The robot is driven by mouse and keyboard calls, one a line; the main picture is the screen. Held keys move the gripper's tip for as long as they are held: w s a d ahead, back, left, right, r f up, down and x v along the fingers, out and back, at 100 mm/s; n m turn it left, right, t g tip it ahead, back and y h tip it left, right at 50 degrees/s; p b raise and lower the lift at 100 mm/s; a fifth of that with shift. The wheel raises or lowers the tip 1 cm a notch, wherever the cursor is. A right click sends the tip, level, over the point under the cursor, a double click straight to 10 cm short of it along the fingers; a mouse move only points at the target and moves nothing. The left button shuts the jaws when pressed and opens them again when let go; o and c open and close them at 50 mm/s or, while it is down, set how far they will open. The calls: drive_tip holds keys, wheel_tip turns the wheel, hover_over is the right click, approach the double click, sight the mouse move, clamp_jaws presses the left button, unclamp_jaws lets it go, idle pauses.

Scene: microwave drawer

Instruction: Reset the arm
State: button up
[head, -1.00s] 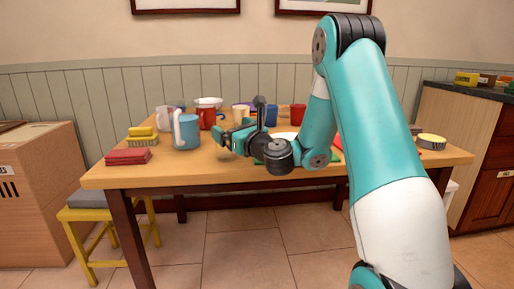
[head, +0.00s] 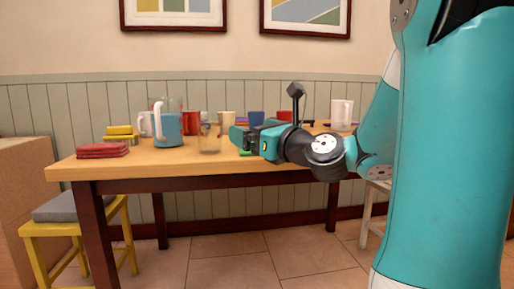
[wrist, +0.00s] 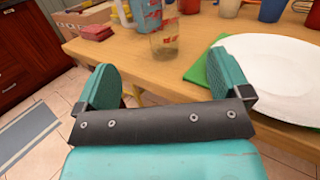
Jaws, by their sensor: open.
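My gripper (head: 242,138) reaches in over the front edge of the wooden table (head: 180,165) in the head view. In the wrist view my gripper (wrist: 165,82) has its two teal fingers wide apart with nothing between them. A clear glass (wrist: 165,42) stands on the table beyond the fingers. A white plate (wrist: 270,75) on a green mat (wrist: 196,70) lies just past the right finger. The glass also shows in the head view (head: 209,138), left of my gripper.
A blue pitcher (head: 167,128), red folded cloths (head: 102,150) and yellow sponges (head: 120,132) stand at the table's left. Several cups line the back, with a white mug (head: 341,113) at right. A yellow stool (head: 75,230) stands at the front left. The floor in front is clear.

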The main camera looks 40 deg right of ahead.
drive_tip(key=shift+s, duration=0.2)
drive_tip(key=s+a+f+n+g+y+p, duration=0.1)
drive_tip(key=a+f+n+g+y, duration=0.2)
drive_tip(key=a+n, duration=0.45)
drive_tip(key=s+a+f+n+g+y+p, duration=0.1)
drive_tip(key=a+f+n+g+y+p, duration=0.1)
drive_tip(key=a+n+g, duration=0.4)
drive_tip(key=s+a+f+n+g+y+p, duration=0.1)
drive_tip(key=s+a+f+n+g+y, duration=0.15)
drive_tip(key=a+n, duration=0.65)
drive_tip(key=s+a+f+n+g+h+p, duration=0.15)
drive_tip(key=s+n+g, duration=0.35)
drive_tip(key=n, duration=0.5)
drive_tip(key=s+a+f+n+g+h+p, duration=0.1)
drive_tip(key=s+a+f+n+g+h, duration=0.15)
drive_tip(key=s+n, duration=0.6)
wheel_tip(320, 180, up, 38)
drive_tip(key=n+p, duration=0.1)
drive_tip(key=p, duration=3.7)
drive_tip(key=shift+r+g+y, duration=0.2)
drive_tip(key=shift+g+y, duration=0.1)
drive_tip(key=shift+y, duration=0.05)
drive_tip(key=shift+w, duration=0.1)
